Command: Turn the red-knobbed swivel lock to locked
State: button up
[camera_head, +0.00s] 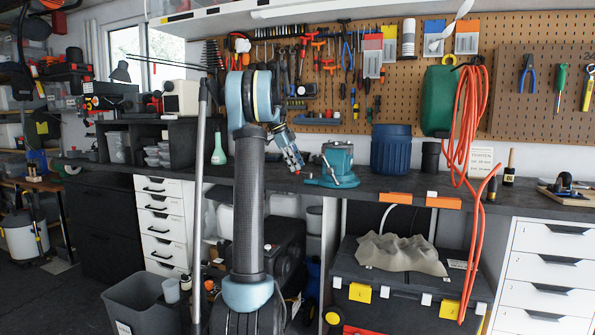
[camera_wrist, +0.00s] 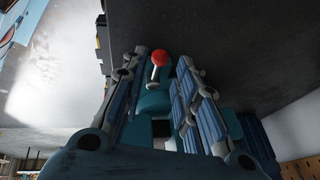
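The swivel lock's red knob (camera_wrist: 159,57) sits on a short silver lever (camera_wrist: 154,75) in the wrist view. The lever joins the teal body of the vise (camera_wrist: 155,102). In the head view the teal vise (camera_head: 338,160) stands on the dark bench top, and a tiny red spot at its left, by my fingertips, looks like the knob. My gripper (camera_head: 297,165) comes down from the upper left at the vise's left side. In the wrist view its fingers are apart, one on each side of the knob, with gaps showing. The fingers hide parts of the vise.
A blue ribbed bin (camera_head: 391,150) stands right of the vise, with a black cup (camera_head: 430,158) beyond it. A green bottle (camera_head: 218,147) stands to the left. Orange cable (camera_head: 468,120) hangs over the bench's front edge. The bench top just around the vise is clear.

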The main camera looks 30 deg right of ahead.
jog(key=v, duration=0.9)
jog(key=shift+w+a+r, duration=0.15)
